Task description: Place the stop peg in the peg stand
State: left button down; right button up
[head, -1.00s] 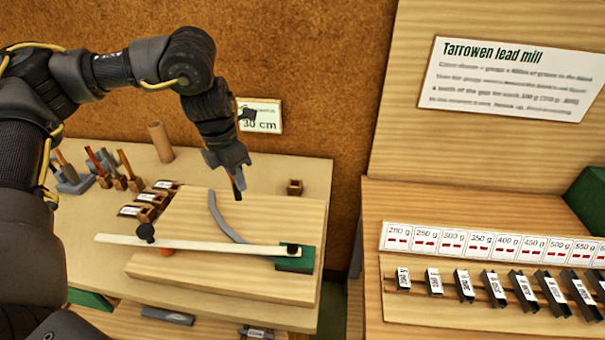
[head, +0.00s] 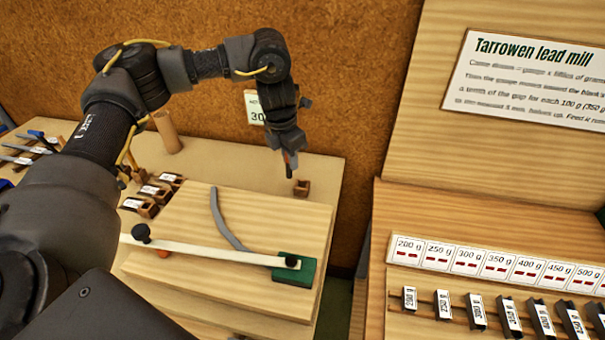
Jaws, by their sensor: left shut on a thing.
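My left gripper (head: 289,154) points down above the back right of the bench, shut on the stop peg. The stop peg (head: 289,170) shows only as a small, dark, narrow end below the fingers; the rest of it is hidden by them. The peg stand (head: 301,188) is a small brown wooden block with a dark opening on top, on the bench behind the board's right corner. The peg's lower end appears just above and slightly left of the stand; I cannot tell the exact gap. My right gripper is out of view.
A wooden board (head: 290,225) carries a curved grey strip (head: 226,218), a long pale bar (head: 205,249) and a green block (head: 294,271). Small labelled wooden blocks (head: 150,190) stand to its left. A rack of labelled gauges (head: 475,310) is at right.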

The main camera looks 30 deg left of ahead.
pick_arm(q)
jog(key=w+f, duration=0.1)
jog(key=f, duration=0.1)
jog(key=w+d+f, duration=0.1)
jog(key=w+f, duration=0.1)
jog(key=f, duration=0.1)
jog(key=shift+w+d+f, duration=0.3)
jog(key=shift+w+d, duration=0.05)
jog(key=shift+w, duration=0.05)
notch_tip(320, 180, down, 2)
jog(key=shift+f, duration=0.15)
jog(key=shift+w+a+f, duration=0.1)
jog(key=shift+f, duration=0.25)
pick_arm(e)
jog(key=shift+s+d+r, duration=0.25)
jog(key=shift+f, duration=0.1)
pick_arm(q)
jog(key=c, duration=1.4)
grip_release()
jog(key=shift+f, duration=0.1)
jog(key=shift+o, duration=0.2)
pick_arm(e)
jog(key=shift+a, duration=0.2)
